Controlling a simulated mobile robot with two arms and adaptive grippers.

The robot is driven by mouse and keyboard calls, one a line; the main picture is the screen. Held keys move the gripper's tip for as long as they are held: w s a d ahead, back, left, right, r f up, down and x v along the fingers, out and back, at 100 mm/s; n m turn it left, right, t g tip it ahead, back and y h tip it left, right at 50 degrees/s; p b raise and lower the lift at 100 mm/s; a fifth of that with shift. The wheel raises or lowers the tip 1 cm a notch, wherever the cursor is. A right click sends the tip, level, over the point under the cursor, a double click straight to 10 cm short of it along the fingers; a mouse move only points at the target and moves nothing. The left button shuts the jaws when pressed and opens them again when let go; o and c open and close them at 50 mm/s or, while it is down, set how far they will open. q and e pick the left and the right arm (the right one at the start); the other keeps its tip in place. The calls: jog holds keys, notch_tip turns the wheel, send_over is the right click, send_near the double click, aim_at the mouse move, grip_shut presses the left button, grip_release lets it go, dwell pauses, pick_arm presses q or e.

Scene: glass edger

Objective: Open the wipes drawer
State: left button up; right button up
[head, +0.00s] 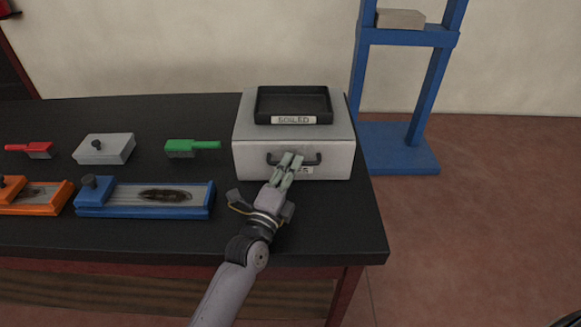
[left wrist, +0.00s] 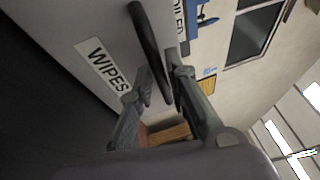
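The wipes drawer is the front of a light grey metal box (head: 248,158) at the right end of the dark table; its front looks flush with the box. A black bar handle (head: 314,160) crosses the front, with a white label below it, partly hidden by my fingers. The left wrist view shows the label (left wrist: 103,65) reading WIPES and the handle (left wrist: 150,40) running between my fingertips. My left gripper (head: 290,163) is at the handle, and its fingers look closed on the bar; it also shows in the left wrist view (left wrist: 160,66). My right gripper is not in view.
A black tray (head: 292,90) labelled SOILED sits on the box. To the left are a green brush (head: 192,148), a grey block (head: 104,148), a red brush (head: 30,149), and blue (head: 205,200) and orange (head: 40,208) trays. A blue stand (head: 400,150) is right of the table.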

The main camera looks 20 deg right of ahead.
pick_arm(q)
jog(key=shift+c, duration=1.3)
grip_shut()
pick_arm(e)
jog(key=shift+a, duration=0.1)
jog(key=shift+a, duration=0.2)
pick_arm(q)
jog(key=shift+s, duration=0.1)
jog(key=shift+s+a+p, duration=0.1)
jog(key=shift+s+p, duration=0.1)
jog(key=shift+p, duration=0.15)
jog(key=s+a+p, duration=0.1)
jog(key=s+p, duration=0.1)
jog(key=s, duration=0.2)
jog(key=s+a+p, duration=0.1)
jog(key=s+p, duration=0.2)
jog(key=s, duration=0.1)
jog(key=s+a+p, duration=0.1)
jog(key=s+p, duration=0.1)
jog(key=s, duration=0.3)
jog(key=shift+a+r, duration=0.1)
jog(key=shift+a, duration=0.25)
jog(key=shift+s+a+p, duration=0.25)
jog(key=shift+s+p, duration=0.2)
jog(key=shift+s, duration=0.4)
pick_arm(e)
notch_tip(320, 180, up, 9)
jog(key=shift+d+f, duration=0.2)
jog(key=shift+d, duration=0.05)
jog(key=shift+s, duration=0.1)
